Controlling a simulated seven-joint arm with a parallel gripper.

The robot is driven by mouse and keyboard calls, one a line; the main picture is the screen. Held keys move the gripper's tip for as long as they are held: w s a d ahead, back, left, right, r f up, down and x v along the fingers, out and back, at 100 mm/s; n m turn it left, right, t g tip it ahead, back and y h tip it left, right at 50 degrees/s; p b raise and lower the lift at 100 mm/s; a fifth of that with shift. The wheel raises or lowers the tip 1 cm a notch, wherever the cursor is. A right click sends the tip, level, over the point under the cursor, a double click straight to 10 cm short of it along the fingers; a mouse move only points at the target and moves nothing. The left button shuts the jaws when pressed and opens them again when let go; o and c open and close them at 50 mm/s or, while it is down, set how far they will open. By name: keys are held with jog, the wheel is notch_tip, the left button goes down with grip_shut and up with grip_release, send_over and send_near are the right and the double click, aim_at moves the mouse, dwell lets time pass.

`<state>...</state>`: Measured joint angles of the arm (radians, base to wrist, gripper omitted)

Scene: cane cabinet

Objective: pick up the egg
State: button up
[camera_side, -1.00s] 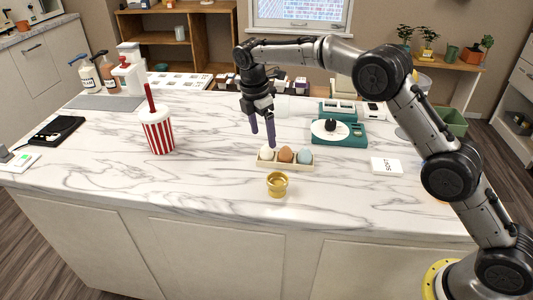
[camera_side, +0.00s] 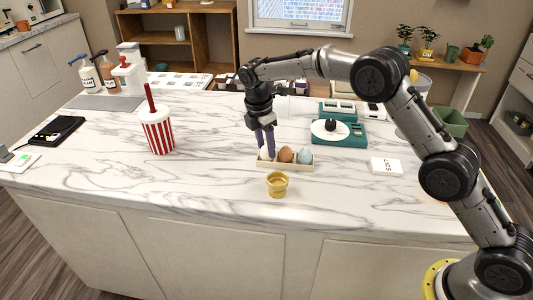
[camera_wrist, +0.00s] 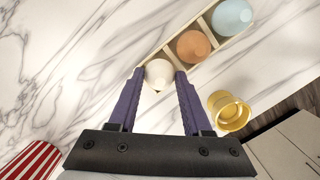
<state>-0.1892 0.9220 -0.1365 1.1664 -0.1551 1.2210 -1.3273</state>
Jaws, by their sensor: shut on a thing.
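Three eggs stand in a row in a cream tray (camera_side: 295,166): a white egg (camera_wrist: 158,73) at the left end, a brown egg (camera_side: 286,155) in the middle and a pale blue egg (camera_side: 305,157) at the right end. In the wrist view the brown egg (camera_wrist: 193,46) and blue egg (camera_wrist: 232,16) are clear of my fingers. My gripper (camera_wrist: 158,76) points down, its purple fingers shut on the white egg from both sides. In the side view my gripper (camera_side: 265,156) largely hides that egg. The egg is still at its place in the tray.
A gold cup (camera_side: 277,185) stands just in front of the tray; it also shows in the wrist view (camera_wrist: 229,111). A red-striped cup with a straw (camera_side: 158,133) stands to the left.

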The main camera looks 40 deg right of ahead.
grip_shut()
jog(key=shift+r, duration=0.1)
